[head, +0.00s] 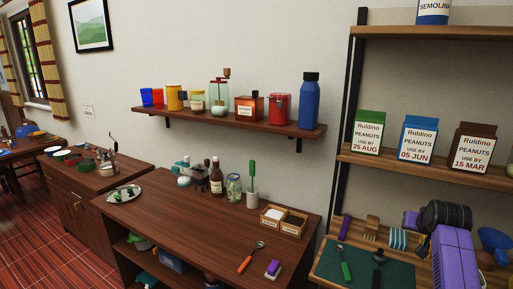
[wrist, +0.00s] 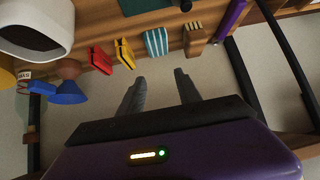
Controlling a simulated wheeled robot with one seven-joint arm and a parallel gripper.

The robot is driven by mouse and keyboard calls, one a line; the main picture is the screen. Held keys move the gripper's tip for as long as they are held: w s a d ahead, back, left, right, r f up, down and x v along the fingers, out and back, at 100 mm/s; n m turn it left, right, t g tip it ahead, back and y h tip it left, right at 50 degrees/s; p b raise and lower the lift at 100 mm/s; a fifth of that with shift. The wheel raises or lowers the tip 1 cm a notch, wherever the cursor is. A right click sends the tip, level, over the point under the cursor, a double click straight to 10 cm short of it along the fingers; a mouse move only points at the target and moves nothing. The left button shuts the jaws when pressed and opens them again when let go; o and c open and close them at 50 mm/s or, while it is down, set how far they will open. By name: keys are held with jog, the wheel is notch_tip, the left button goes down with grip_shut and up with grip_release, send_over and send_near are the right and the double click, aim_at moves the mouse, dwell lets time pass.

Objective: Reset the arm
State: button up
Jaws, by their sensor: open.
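My gripper (wrist: 160,92) shows in the wrist view as two dark fingers standing apart, with nothing between them. The purple body of my wrist fills the bottom of that view. In the head view, purple and black parts of my arm are at the lower right, in front of the shelf unit; the fingertips cannot be made out there. In the wrist view a striped teal-and-white item (wrist: 157,43), a yellow item (wrist: 124,53) and a red item (wrist: 100,60) lie on a wooden shelf beyond the fingers, apart from them.
A shelf unit at right holds green (head: 369,132), blue (head: 417,138) and brown (head: 472,148) peanut cartons. Below, a green mat (head: 393,273) carries tools. A blue funnel (head: 494,241) is close to my arm. The wooden counter (head: 190,225) has bare room in front.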

jog(key=s+a+f+n+t, duration=0.2)
jog(key=s+a+f+t, duration=0.15)
jog(key=s+a, duration=0.6)
jog(key=s+a+f+n+t, duration=0.1)
jog(key=s+a+f+t, duration=0.25)
jog(key=s+a, duration=0.6)
jog(key=s+a+r+n+y, duration=0.1)
jog(key=s+a, duration=0.4)
jog(key=s, duration=0.7)
jog(key=s+a+r+n+y, duration=0.1)
jog(key=s+a, duration=0.4)
jog(key=s, duration=0.7)
jog(key=s+a+r+n+y, duration=0.1)
jog(key=s+a, duration=0.4)
jog(key=s, duration=0.7)
jog(key=shift+s+r+g+y, duration=0.3)
jog(key=shift+s+r+y, duration=0.15)
jog(key=shift+y, duration=0.35)
jog(key=shift+a, duration=0.1)
